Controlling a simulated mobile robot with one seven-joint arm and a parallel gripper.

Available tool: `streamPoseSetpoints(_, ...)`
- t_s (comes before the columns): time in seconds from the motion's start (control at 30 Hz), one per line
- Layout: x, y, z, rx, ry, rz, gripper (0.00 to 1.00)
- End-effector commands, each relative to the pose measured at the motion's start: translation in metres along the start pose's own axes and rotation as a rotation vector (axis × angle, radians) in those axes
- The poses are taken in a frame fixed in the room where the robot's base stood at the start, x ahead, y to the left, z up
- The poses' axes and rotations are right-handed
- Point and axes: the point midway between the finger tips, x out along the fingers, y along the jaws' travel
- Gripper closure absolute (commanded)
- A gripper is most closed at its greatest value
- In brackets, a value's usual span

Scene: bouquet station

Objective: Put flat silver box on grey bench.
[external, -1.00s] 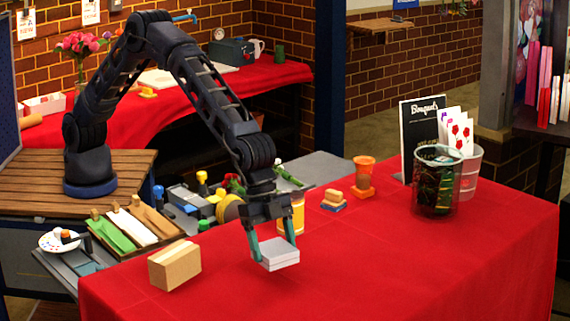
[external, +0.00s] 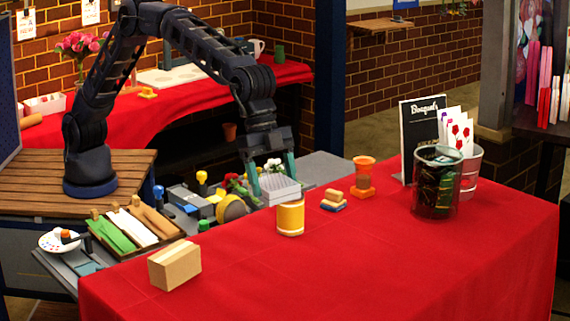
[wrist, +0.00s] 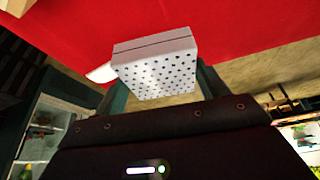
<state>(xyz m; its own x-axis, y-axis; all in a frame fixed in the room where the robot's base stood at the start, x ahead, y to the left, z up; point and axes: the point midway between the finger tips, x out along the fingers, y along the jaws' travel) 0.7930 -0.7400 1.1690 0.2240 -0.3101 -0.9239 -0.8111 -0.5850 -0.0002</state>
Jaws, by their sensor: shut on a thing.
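The flat silver box (external: 281,192) looks pale grey-white in the external view. It is between the teal fingers of my gripper (external: 272,178), which is shut on it. In the wrist view the box (wrist: 155,70) shows a dotted face and a plain lid edge, with a finger at each side. The grey bench (external: 325,169) is a narrow surface behind the red-covered table. The box appears over or near this bench, just behind the yellow can; I cannot tell whether it touches the bench.
The yellow can (external: 290,218) stands at the red table's (external: 370,260) back edge. A yellow tape roll (external: 232,208), flowers (external: 236,182) and tools crowd the left of the bench. An orange object (external: 363,178) stands right. The bench's right part looks clear.

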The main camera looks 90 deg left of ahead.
Motion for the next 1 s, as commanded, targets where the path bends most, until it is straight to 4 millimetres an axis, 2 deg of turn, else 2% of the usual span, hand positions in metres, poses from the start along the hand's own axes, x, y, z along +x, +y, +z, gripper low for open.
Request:
streamPoseSetpoints(0.17, 0.003, -0.032, 0.011, -0.063, 0.0, -0.028, 0.54)
streamPoseSetpoints(0.47, 0.007, -0.146, 0.063, -0.31, 0.0, -0.13, 0.54)
streamPoseSetpoints(0.77, 0.0, -0.259, 0.133, -0.574, -0.001, -0.238, 0.54)
streamPoseSetpoints(1.0, -0.014, -0.341, 0.198, -0.785, 0.0, -0.326, 0.54)
